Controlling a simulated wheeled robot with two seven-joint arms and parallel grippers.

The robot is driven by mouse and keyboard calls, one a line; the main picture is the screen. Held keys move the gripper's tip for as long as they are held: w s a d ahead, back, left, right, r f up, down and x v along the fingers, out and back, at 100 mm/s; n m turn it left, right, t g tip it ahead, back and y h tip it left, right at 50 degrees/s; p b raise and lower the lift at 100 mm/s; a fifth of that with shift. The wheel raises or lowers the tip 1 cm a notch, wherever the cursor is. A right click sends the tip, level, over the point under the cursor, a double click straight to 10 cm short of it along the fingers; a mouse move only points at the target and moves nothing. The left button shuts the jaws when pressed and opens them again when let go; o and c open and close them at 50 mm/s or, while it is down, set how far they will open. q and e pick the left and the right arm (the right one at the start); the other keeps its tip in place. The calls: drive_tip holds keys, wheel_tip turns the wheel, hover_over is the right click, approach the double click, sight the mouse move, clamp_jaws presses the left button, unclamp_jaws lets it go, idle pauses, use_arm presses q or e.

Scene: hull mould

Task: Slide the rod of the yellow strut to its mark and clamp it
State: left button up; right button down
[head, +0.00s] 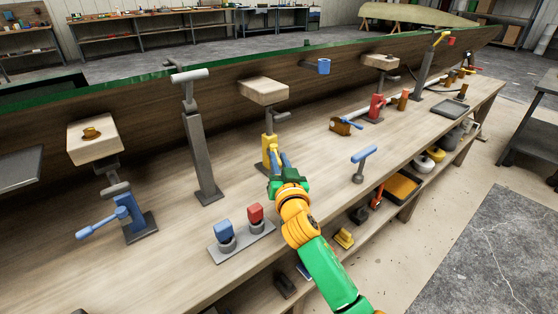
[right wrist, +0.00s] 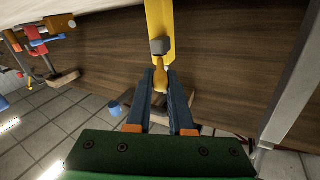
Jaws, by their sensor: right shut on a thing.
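The yellow strut (head: 267,149) stands on the bench in the middle of the head view. A short grey rod rises from it to a wooden pad (head: 263,91) close to the dark hull; no mark on the rod can be made out. My right gripper (head: 283,163) is at the strut's near side. In the right wrist view the yellow strut (right wrist: 159,20) carries a grey block (right wrist: 160,46) with a tapered yellow handle (right wrist: 160,75). My right gripper (right wrist: 160,84) has its fingers shut on that handle. My left gripper is not in view.
A blue strut (head: 130,214) and a tall grey strut (head: 201,155) stand to the left, a red strut (head: 376,108) to the right. A plate (head: 243,244) with blue and red blocks lies near the front edge. A blue-handled tool (head: 362,158) stands right of my gripper.

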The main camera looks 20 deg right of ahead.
idle(0.3)
drive_tip(key=shift+a+f+m+h+b, duration=0.25)
drive_tip(key=shift+m+h+b, duration=0.25)
drive_tip(key=shift+b, duration=0.65)
drive_tip(key=shift+a+r+h+b, duration=0.1)
drive_tip(key=shift+a+h+b, duration=0.1)
drive_tip(key=shift+h+b, duration=0.15)
drive_tip(key=shift+r+h, duration=0.1)
drive_tip(key=shift+h, duration=0.15)
drive_tip(key=shift+r, duration=0.1)
drive_tip(key=c, duration=0.8)
unclamp_jaws()
drive_tip(key=v, duration=0.7)
drive_tip(key=shift+p, duration=0.3)
